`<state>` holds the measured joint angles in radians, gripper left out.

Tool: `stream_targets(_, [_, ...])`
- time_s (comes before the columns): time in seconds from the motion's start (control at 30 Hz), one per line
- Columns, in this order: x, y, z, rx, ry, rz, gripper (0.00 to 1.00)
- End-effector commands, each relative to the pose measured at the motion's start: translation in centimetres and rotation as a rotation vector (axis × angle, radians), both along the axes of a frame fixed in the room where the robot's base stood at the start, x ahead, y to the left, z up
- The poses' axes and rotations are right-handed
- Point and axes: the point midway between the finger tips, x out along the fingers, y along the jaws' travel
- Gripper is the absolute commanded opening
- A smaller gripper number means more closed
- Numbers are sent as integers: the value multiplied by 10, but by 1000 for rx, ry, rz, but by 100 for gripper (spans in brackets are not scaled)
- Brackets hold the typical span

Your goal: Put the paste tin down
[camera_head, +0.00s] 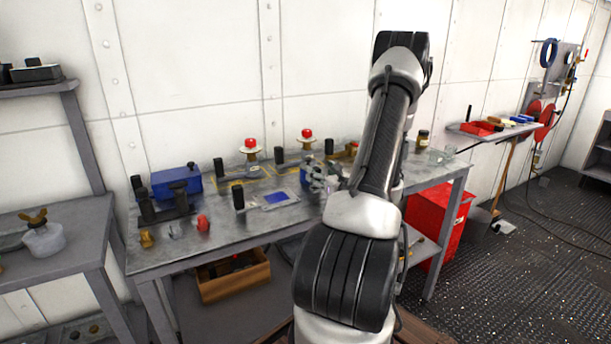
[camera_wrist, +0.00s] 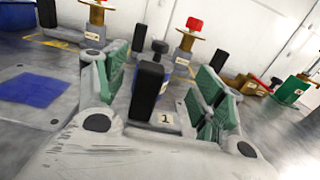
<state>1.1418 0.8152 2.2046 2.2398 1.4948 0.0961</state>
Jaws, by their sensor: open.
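My gripper (camera_head: 322,178) is over the grey metal table (camera_head: 270,226). In the wrist view my gripper (camera_wrist: 161,88) is open, its green-padded fingers apart. An upright black block-shaped handle (camera_wrist: 148,92) shows between the fingers, beside a label marked 1 (camera_wrist: 165,119). I cannot tell whether the fingers touch it. No paste tin can be made out for certain. A small dark-lidded amber jar (camera_head: 422,141) stands at the table's back right, and a green object (camera_wrist: 292,89) shows at the right in the wrist view. My arm hides part of the table.
Red-topped spools (camera_head: 250,149) and black-handled fixtures stand along the back. A blue box (camera_head: 176,182) is at the left, and a flat blue-screened plate (camera_head: 275,198) lies near my gripper. Clear glassware (camera_head: 440,155) is at the right end.

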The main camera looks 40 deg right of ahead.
Motion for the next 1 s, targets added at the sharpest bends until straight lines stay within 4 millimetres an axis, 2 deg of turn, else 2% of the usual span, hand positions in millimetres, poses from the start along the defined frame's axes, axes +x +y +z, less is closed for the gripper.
stream_targets(0.27, [31,-6,-1,-1,-1,4,69])
stream_targets(0.5, [67,-13,-5,-2,0,3,69])
stream_targets(0.63, [75,-15,-6,0,0,2,69])
stream_targets(0.83, [75,-16,-5,0,0,1,69])
stream_targets(1.0, [75,-15,-5,0,0,1,38])
